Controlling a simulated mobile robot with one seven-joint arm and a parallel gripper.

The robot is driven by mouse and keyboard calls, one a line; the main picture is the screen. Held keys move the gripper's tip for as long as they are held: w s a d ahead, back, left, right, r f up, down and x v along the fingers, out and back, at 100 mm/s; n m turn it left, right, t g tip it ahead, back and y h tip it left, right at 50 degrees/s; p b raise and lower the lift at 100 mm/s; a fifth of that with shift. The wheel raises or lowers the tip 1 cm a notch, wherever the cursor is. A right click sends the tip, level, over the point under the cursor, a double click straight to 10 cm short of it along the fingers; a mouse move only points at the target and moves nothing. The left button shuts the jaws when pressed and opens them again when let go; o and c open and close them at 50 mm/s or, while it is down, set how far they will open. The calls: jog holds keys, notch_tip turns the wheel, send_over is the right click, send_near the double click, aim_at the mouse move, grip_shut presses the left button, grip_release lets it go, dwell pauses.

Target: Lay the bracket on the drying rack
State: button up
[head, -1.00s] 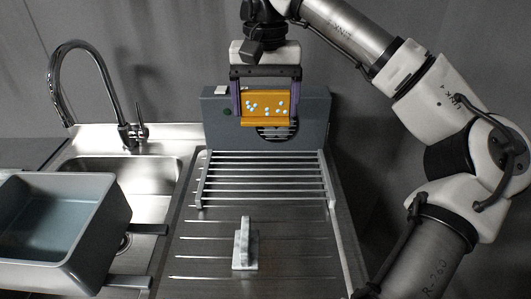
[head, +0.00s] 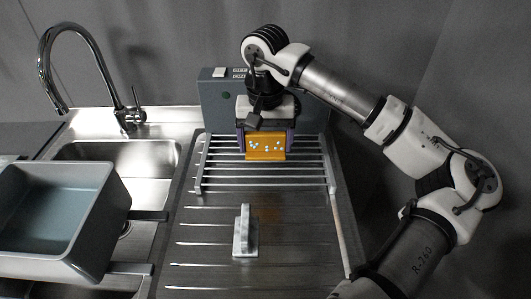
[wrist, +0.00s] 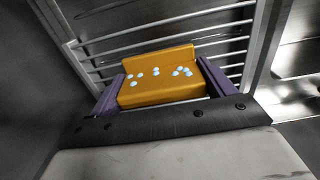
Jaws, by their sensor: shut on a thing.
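The bracket (head: 265,147) is an orange L-shaped piece dotted with light blue drops. My gripper (head: 266,155) is shut on it, with a purple finger at each end. The wrist view shows the bracket (wrist: 160,88) between the fingers, its raised flange on the far side. The drying rack (head: 265,181) is a frame of pale metal bars on the ribbed drainboard. The bracket is over the rear part of the rack. I cannot tell whether it touches the bars. The wrist view shows rack bars (wrist: 95,57) beyond it.
A grey box unit (head: 222,103) stands behind the rack, partly hidden by my arm. A small grey metal piece (head: 244,240) stands on the drainboard in front. To the left are a sink (head: 130,160), a tap (head: 127,118) and a grey-blue tub (head: 60,215).

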aim_at(265, 151)
jog(key=shift+f+p, duration=0.45)
jog(key=shift+f, duration=2.15)
jog(key=shift+f, duration=0.15)
jog(key=o, duration=1.1)
notch_tip(265, 151, up, 12)
jog(key=shift+r+b, duration=0.2)
jog(key=shift+b, duration=0.9)
